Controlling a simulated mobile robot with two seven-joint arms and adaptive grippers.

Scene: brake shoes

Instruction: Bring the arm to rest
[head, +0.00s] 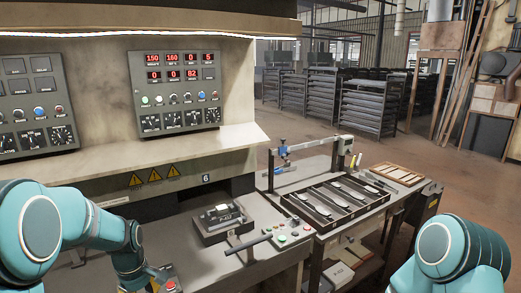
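My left arm (60,232) enters at the lower left, bends at its elbow and runs down past the front of the press bench. Its gripper does not show clearly; the arm's far end leaves the bottom edge. My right arm (455,255) shows only as a rounded teal link at the lower right, and its gripper is out of view. A dark tray (297,201) with several compartments holds long light-grey metal parts, on the side table right of the press. A dark fixture (213,231) with a small block on it sits on the bench below the number 6.
A control panel (176,90) with red displays is on the press wall. A lever (248,244) and a button box (291,239) are on the bench front. A red button (171,284) is beside my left arm. Racks (370,105) stand behind; the floor (440,170) at right is open.

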